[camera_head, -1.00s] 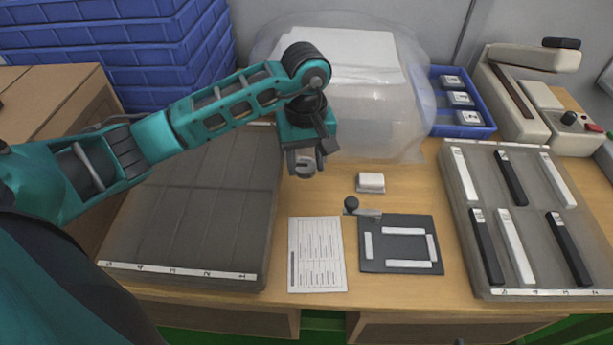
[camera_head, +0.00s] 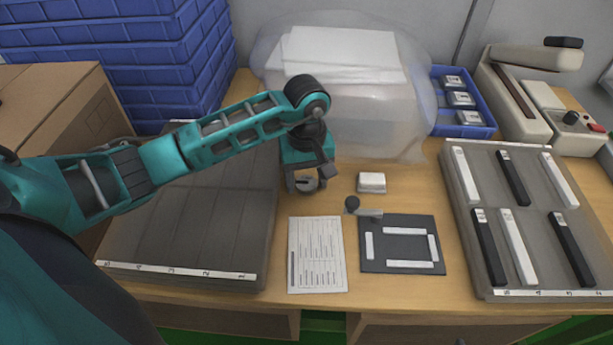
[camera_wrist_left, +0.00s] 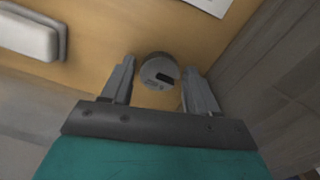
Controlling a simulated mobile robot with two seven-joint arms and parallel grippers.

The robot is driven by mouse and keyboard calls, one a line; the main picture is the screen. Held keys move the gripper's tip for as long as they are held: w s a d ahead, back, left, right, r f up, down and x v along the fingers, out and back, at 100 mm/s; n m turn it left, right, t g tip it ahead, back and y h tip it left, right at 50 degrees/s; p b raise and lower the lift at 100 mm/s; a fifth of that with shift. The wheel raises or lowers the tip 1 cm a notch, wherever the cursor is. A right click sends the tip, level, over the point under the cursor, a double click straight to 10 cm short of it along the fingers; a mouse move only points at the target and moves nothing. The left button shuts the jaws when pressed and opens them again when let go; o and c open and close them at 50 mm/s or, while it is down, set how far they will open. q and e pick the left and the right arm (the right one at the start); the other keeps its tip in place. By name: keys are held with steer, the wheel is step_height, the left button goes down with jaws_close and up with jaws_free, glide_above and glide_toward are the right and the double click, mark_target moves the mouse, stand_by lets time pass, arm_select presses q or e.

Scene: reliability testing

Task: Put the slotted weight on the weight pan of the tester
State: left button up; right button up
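The slotted weight (camera_wrist_left: 158,72) is a small grey disc with a dark slot, seen in the left wrist view over the wooden table. My left gripper (camera_wrist_left: 160,88) is open, with one finger on each side of the disc and gaps between. In the head view the left gripper (camera_head: 306,183) points down between the grey mat and a white block, and largely hides the weight. I cannot tell which part is the weight pan. My right gripper is out of view.
A white block (camera_head: 371,182) stands just right of the left gripper. A printed sheet (camera_head: 316,255) lies nearer. The grey mat (camera_head: 190,235) is left, a tray of black and white bars (camera_head: 478,283) right. A plastic-wrapped stack (camera_head: 370,120) stands behind.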

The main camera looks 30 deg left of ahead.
arm_select(q)
steer(key=shift+o, duration=1.1)
